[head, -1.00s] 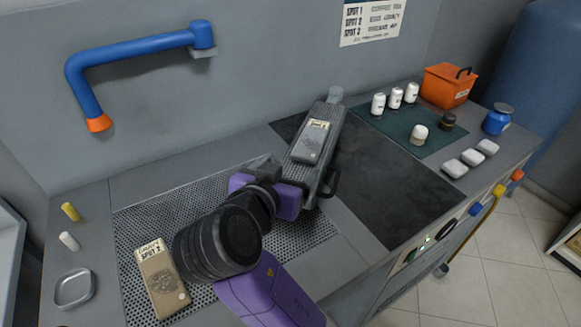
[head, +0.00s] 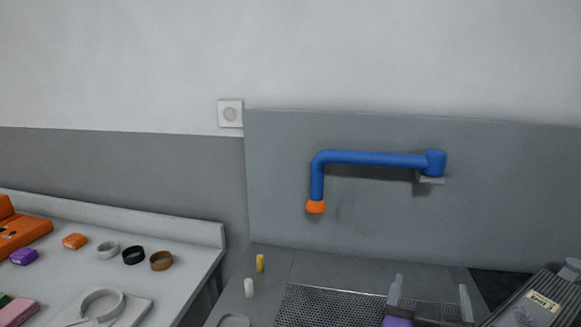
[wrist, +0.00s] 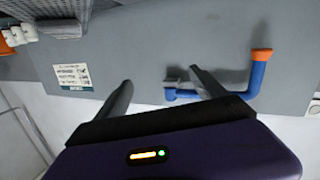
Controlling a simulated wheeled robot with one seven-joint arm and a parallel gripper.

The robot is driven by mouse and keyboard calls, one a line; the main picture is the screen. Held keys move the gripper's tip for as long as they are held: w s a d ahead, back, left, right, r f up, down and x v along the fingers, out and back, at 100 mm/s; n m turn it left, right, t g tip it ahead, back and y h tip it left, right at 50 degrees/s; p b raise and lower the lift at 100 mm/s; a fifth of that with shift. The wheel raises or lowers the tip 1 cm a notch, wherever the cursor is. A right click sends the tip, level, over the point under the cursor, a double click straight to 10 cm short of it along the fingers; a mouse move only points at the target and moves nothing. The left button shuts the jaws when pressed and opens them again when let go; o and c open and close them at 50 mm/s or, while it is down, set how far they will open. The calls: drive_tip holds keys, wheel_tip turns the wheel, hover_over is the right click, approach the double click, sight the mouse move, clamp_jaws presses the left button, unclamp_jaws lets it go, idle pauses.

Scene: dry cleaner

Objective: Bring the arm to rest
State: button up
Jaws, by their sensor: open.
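My gripper (head: 430,284) shows at the bottom of the head view, its two grey fingers pointing up and spread apart. It is above the perforated grey panel of the worktop, in front of the grey wall panel. In the wrist view my gripper (wrist: 161,79) is open, with nothing between the fingers. The rest of my arm is mostly below the head picture's edge.
A blue pipe arm (head: 370,159) with an orange end juts from the wall panel. A grey labelled tool (head: 522,312) stands at lower right. At left, a pale table (head: 190,262) holds rings and small coloured blocks. A poster (wrist: 73,76) hangs on the wall.

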drive_tip(key=s+a+f+n+t+y, duration=0.4)
drive_tip(key=s+a+f+n+y, duration=0.45)
drive_tip(key=s+y, duration=0.2)
drive_tip(key=s+f+m+g, duration=0.1)
drive_tip(key=s+f, duration=0.1)
drive_tip(key=s, duration=0.6)
drive_tip(key=s+d+f+m+g+h, duration=0.1)
drive_tip(key=s+f, duration=0.1)
drive_tip(key=s, duration=0.6)
drive_tip(key=s+d+f+m+g, duration=0.1)
drive_tip(key=s+f, duration=0.1)
drive_tip(key=s, duration=0.7)
drive_tip(key=shift+d+f, duration=0.25)
drive_tip(key=shift+f, duration=0.15)
